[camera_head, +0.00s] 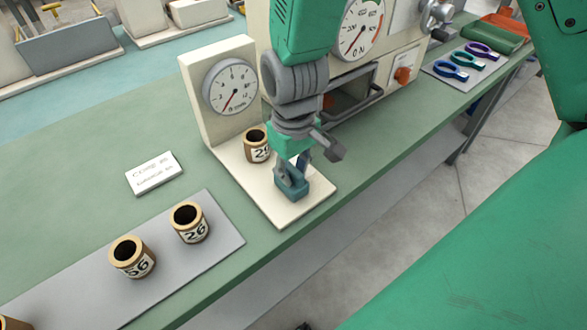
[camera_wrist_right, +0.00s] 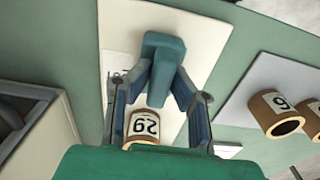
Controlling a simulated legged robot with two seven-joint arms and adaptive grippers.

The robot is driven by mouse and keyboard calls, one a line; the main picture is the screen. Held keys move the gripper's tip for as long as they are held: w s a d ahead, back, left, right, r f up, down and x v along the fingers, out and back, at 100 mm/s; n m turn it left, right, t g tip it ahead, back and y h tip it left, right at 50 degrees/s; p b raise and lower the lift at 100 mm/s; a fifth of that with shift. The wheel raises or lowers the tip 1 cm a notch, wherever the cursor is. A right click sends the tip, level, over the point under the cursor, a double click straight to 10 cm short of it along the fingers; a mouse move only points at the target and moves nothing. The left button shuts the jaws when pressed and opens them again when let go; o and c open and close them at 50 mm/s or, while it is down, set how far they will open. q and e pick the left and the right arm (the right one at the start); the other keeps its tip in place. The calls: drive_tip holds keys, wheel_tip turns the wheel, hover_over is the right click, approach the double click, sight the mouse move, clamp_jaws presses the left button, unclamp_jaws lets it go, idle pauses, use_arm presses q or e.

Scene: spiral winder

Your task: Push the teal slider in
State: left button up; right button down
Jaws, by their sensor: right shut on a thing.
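The teal slider (camera_head: 291,184) is a small block on the cream base plate (camera_head: 285,214) of the gauge stand, near the plate's front end. My right gripper (camera_head: 293,170) reaches down from above and is shut on the slider. In the right wrist view, the slider (camera_wrist_right: 162,68) shows between the two fingers of the gripper (camera_wrist_right: 162,80). A brown numbered bushing (camera_head: 256,146) stands on the same plate, between the slider and the dial (camera_head: 231,87). It also shows in the right wrist view (camera_wrist_right: 144,126), apart from the slider. My left gripper is not in view.
A larger gauge machine (camera_head: 395,75) stands behind my right arm. The table's front edge is close to the base plate.

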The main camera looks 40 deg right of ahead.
drive_tip(key=shift+w+d+p, duration=0.1)
drive_tip(key=shift+w+p, duration=0.2)
drive_tip(key=w+p, duration=0.1)
drive_tip(key=w, duration=0.2)
drive_tip(key=w+p, duration=0.1)
drive_tip(key=w, duration=0.1)
drive_tip(key=shift+w+a+p, duration=0.25)
drive_tip(key=shift+a+p, duration=0.1)
drive_tip(key=shift+a, duration=0.05)
drive_tip(key=shift+d, duration=0.1)
drive_tip(key=shift+w, duration=0.1)
drive_tip(key=c, duration=1.5)
unclamp_jaws()
